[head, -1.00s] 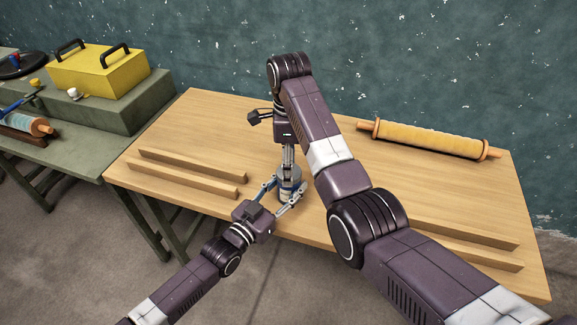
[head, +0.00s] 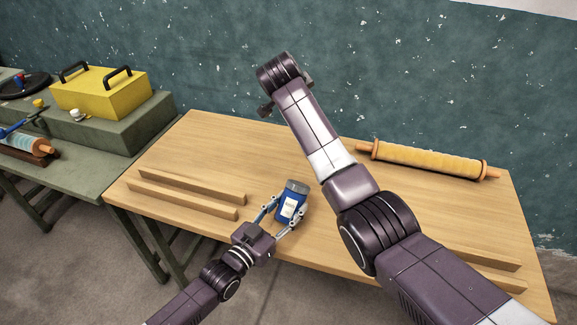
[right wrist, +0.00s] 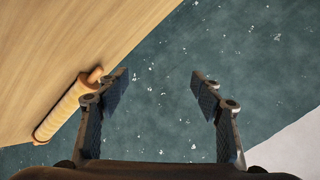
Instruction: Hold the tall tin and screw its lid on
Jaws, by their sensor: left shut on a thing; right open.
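The tall tin (head: 291,203) is blue with a pale label and a grey lid (head: 297,186) on its top. It is tilted, leaning to the right, near the front edge of the wooden table. My left gripper (head: 279,218) is shut on the tin, with one finger on each side. My right gripper (right wrist: 160,90) is open and empty in the right wrist view, facing the wall. In the head view the right arm's wrist is raised above the back of the table, and its fingers are mostly hidden. Whether the lid is fully seated I cannot tell.
A rolling-pin-like yellow roll (head: 428,160) lies at the table's back right. Wooden strips (head: 185,195) lie at the left, others at the right under my right arm. A green side table holds a yellow box (head: 100,93).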

